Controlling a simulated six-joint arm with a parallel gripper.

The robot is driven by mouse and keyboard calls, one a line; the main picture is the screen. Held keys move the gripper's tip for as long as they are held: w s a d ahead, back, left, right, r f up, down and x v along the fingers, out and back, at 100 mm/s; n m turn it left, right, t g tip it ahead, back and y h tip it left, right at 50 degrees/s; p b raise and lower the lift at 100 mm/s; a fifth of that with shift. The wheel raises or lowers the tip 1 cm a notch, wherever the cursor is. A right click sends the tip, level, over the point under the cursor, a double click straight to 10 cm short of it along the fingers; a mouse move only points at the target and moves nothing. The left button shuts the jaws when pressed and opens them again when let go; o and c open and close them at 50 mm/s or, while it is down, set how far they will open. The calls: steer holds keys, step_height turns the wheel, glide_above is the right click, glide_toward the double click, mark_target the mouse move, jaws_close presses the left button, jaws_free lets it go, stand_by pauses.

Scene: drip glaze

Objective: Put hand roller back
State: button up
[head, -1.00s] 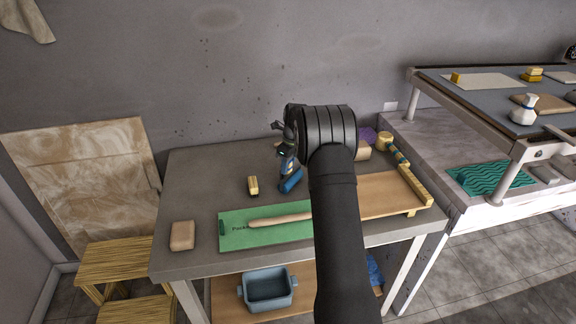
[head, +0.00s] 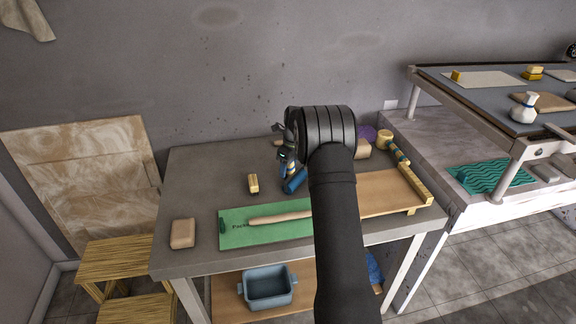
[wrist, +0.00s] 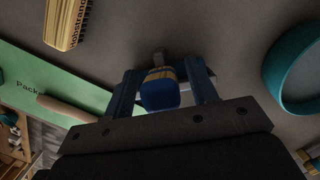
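The hand roller seems to be the tool with a blue handle end (wrist: 159,94) and a yellow-banded part, between my fingers in the wrist view. A small grey part shows beyond it. In the head view a blue, yellow-banded piece (head: 291,169) shows under my gripper (head: 289,168), above the grey table. In the wrist view my gripper (wrist: 165,88) has one blue finger on each side of the handle. The gaps beside it are narrow; whether the fingers press on it is unclear. The roller's working end is mostly hidden.
A green card (head: 234,233) with a wooden rolling pin (head: 280,218) lies in front. A teal round object (wrist: 280,80) is near my gripper. A wooden board (head: 388,192) lies right.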

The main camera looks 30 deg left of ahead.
steer(key=shift+r, duration=0.4)
step_height(320, 180, up, 12)
steer(key=d, duration=0.1)
steer(key=shift+d+r, duration=0.25)
steer(key=shift+d, duration=0.1)
steer(key=f, duration=0.4)
steer(key=a+f, duration=0.1)
steer(key=f, duration=0.3)
steer(key=a+f, duration=0.1)
steer(key=f, duration=0.4)
steer(key=shift+r, duration=0.25)
steer(key=shift+d, duration=0.1)
